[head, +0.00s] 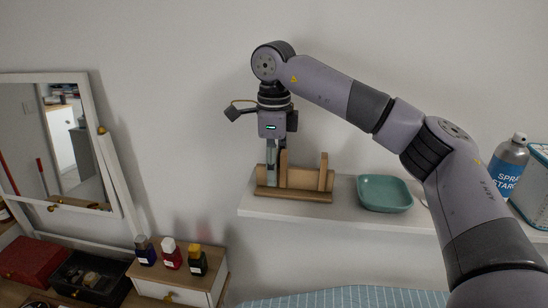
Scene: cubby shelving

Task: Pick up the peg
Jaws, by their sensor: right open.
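A small wooden rack (300,195) stands on the white wall shelf, with upright wooden pieces on it. One upright piece (283,167) rises next to my right gripper and another (323,172) stands further right. I cannot tell for sure which piece is the peg. My right gripper (271,176) points straight down at the left end of the rack, open, with its fingers low by the wood. I cannot tell whether anything stands between the fingers. My left gripper is not in view.
On the white shelf (340,221), a teal dish (384,193) sits right of the rack. A spray starch can (506,165) and a light-blue box (537,185) stand further right, beyond my arm. At lower left are a mirror (70,130), a red box (32,260) and several small bottles (171,254).

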